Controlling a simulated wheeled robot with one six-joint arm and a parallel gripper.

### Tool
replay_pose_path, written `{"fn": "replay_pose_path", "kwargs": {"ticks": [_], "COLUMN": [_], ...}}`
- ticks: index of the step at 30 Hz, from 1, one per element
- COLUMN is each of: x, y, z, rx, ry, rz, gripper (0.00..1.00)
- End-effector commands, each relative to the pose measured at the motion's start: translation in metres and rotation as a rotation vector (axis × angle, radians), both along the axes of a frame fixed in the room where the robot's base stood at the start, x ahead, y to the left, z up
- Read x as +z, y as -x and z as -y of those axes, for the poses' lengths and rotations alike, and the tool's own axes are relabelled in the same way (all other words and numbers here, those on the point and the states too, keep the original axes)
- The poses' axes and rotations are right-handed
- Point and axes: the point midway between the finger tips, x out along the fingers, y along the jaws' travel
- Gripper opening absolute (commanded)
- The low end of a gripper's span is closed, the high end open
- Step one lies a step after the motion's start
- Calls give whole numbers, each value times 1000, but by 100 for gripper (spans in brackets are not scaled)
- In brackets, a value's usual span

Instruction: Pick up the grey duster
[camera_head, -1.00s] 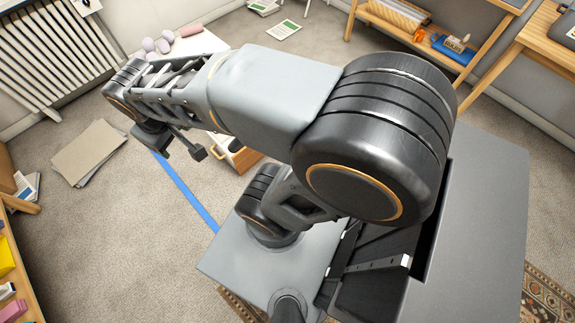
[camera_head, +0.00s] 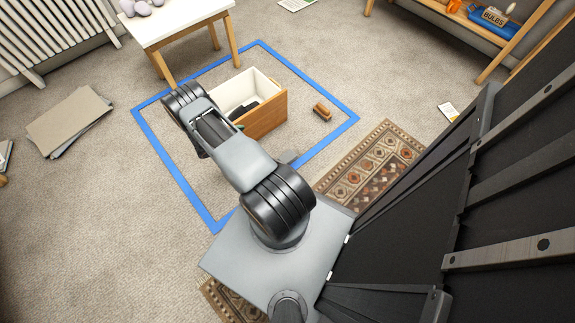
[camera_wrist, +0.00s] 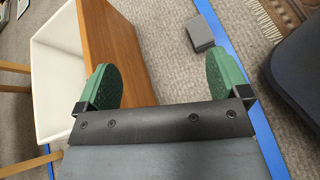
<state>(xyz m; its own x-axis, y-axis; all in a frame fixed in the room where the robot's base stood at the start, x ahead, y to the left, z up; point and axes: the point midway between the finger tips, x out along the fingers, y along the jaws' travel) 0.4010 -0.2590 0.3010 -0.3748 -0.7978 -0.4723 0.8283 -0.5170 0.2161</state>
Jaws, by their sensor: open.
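A small grey block, which looks like the grey duster (camera_wrist: 199,32), lies on the carpet beside the blue tape in the wrist view. A grey shape beside my arm in the head view (camera_head: 287,157) seems to be the same block, partly hidden by the arm. My gripper (camera_wrist: 164,85) is open and empty, its green-padded fingers apart. The block is ahead of the fingers, nearer the right one, and apart from both. In the head view my gripper is hidden under the arm.
A wooden drawer (camera_head: 267,116) with dark contents stands inside the blue tape square (camera_head: 182,183), close to my left finger. A brown brush (camera_head: 322,111) lies right of it. A white table (camera_head: 178,22) is behind. A patterned rug (camera_head: 370,165) is outside the tape.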

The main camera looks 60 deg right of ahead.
Motion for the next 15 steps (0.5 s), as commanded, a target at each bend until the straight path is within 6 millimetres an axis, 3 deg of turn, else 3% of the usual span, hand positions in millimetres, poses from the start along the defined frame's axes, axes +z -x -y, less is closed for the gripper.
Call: {"fn": "replay_pose_path", "kwargs": {"ticks": [1,6,9,15], "x": [-51,-140,-173,-208], "y": [15,51,68,87], "z": [3,8,8,13], "rx": [30,132,175,216], "ry": [4,11,12,10], "rz": [-49,-160,-201,-239], "gripper": [94,94,94,94]}}
